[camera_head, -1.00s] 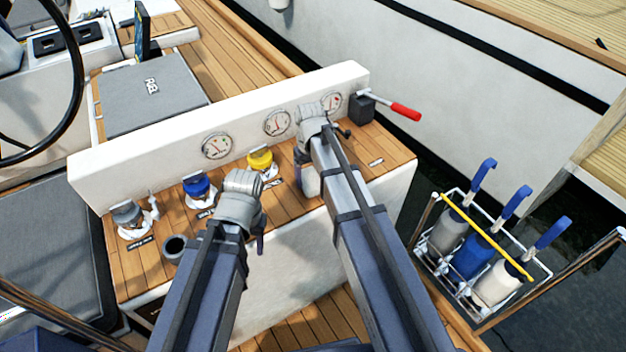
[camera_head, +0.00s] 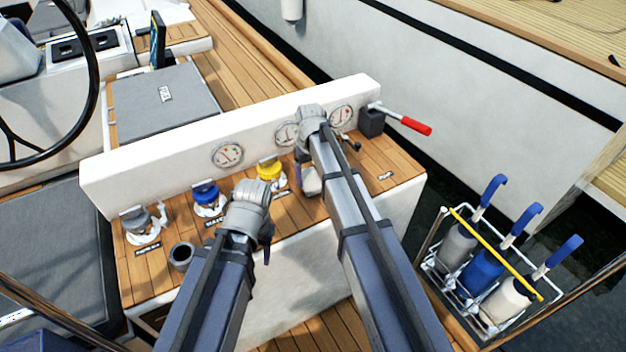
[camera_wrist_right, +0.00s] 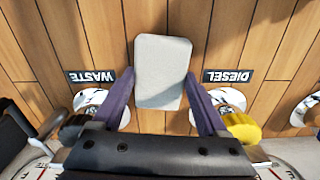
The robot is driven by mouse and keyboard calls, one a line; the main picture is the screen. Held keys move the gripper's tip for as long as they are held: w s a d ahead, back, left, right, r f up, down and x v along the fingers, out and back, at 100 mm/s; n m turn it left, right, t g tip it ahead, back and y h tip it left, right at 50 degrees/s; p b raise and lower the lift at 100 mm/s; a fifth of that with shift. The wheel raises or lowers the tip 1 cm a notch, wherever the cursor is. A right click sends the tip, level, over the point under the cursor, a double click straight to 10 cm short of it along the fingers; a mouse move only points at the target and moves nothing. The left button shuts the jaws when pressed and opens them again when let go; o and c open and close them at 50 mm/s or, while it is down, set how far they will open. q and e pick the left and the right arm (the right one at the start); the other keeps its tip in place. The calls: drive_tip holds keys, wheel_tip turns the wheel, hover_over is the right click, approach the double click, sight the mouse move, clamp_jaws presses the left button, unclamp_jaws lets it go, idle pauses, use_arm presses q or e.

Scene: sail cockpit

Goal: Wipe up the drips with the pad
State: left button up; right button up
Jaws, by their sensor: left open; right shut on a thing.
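The pad (camera_wrist_right: 162,70) is a pale grey rounded block. My right gripper (camera_wrist_right: 160,79) is shut on it, with a purple finger on each side. In the head view the pad (camera_head: 312,182) hangs at the console's wooden top (camera_head: 352,187), right of the yellow cap (camera_head: 269,169); I cannot tell whether it touches the wood. In the right wrist view it lies between the WASTE label (camera_wrist_right: 91,76) and the DIESEL label (camera_wrist_right: 228,76). My left gripper (camera_head: 266,247) is open, over the console's front edge; its fingers are mostly hidden. I cannot make out any drips.
Blue (camera_head: 205,192) and grey (camera_head: 134,217) caps stand on white-ringed fittings, left of the yellow cap. A dark cup (camera_head: 181,255) stands near the front edge. A gauge panel (camera_head: 180,145) rises behind. A red-handled lever (camera_head: 415,126) and a bottle rack (camera_head: 452,267) are at right.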

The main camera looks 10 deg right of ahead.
sight(316, 187)
drive_tip(key=shift+f, duration=0.2)
drive_tip(key=shift+s+r, duration=0.1)
drive_tip(key=shift+s, duration=0.05)
drive_tip(key=shift+s+d, duration=0.3)
drive_tip(key=shift+s, duration=0.55)
drive_tip(key=shift+s+d, duration=0.3)
drive_tip(key=shift+s, duration=0.55)
drive_tip(key=shift+s+d, duration=0.3)
drive_tip(key=shift+s, duration=0.6)
drive_tip(key=shift+s+d, duration=0.3)
drive_tip(key=shift+s, duration=0.55)
drive_tip(key=shift+s+d, duration=0.3)
drive_tip(key=shift+s, duration=0.5)
drive_tip(key=shift+s+d, duration=0.3)
drive_tip(key=shift+s, duration=0.5)
